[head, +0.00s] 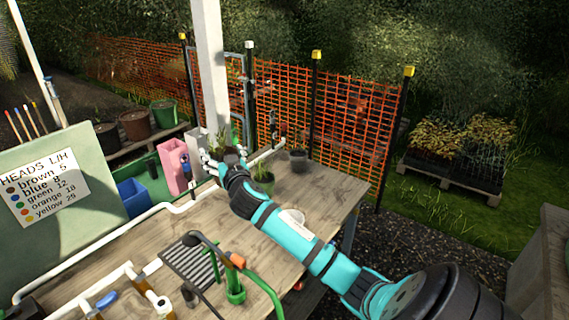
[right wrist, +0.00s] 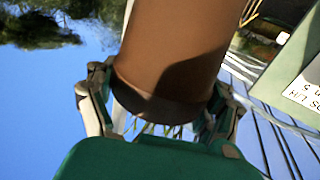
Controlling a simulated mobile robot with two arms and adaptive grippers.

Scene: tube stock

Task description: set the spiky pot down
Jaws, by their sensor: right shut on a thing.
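My right gripper (head: 226,160) is at the back of the wooden bench (head: 330,190), close to the white post. It is shut on a pot, of which only a small part shows in the head view, with thin spiky leaves (head: 222,136) above the fingers. In the right wrist view, a brown pot (right wrist: 180,50) stands between the fingers, with thin pale spikes (right wrist: 160,128) at its dark end. That view is turned over. I cannot tell whether the pot touches the bench. My left gripper is not in view.
A pink container (head: 175,165) and white pipe (head: 160,209) are left. A sign board (head: 75,220) stands far left. The bench's right part is mostly bare.

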